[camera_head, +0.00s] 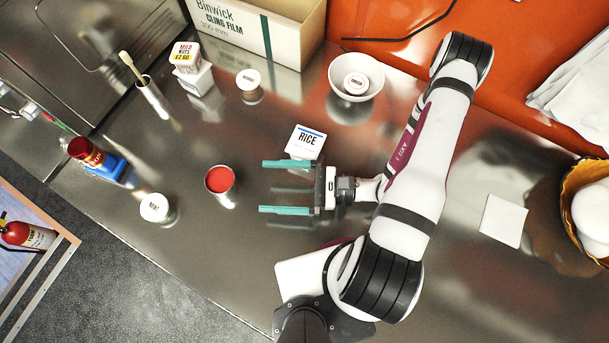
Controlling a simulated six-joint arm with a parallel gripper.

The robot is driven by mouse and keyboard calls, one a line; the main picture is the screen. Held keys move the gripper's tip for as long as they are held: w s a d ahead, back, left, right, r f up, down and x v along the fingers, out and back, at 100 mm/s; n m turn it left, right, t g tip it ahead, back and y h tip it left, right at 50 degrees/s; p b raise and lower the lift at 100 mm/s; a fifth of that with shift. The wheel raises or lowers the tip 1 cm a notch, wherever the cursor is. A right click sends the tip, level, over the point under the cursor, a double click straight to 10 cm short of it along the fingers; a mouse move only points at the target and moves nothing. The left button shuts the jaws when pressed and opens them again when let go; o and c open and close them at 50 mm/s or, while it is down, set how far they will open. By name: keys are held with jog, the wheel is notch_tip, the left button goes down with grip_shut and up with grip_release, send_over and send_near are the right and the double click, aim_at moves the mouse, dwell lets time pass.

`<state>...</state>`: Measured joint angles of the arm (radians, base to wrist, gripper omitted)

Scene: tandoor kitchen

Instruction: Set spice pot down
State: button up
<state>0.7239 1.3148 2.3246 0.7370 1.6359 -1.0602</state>
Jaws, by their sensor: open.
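An open-topped metal pot with red spice (220,180) stands upright on the steel counter (240,258), left of my gripper. My gripper (262,187) is open, its two teal fingers pointing left towards the pot. The fingertips are apart from the pot, with a gap of bare counter showing between. Nothing shows between the fingers. Two white-lidded pots also stand on the counter: one marked MINT (155,208) to the left, and one with a label too small to read (249,80) further back.
A RICE box (306,142) stands close beside the upper finger. A white bowl (370,80) with a lidded pot in it is at the back. A cup with a brush (153,97), stacked boxes (192,75) and a red jar on a blue stand (95,155) are left. The front counter is clear.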

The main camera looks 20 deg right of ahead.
jog(key=s+d+r+n+g+h, duration=0.2)
jog(key=s+r+n+g+h, duration=0.1)
jog(key=r+n+h, duration=0.4)
jog(key=s+d+r+n+g+h, duration=0.3)
jog(key=s+r+n+h, duration=0.2)
jog(key=r+n+h, duration=0.3)
notch_tip(320, 180, up, 3)
jog(key=shift+s+d+f, duration=0.15)
jog(key=shift+s+f, duration=0.05)
jog(key=shift+s, duration=0.15)
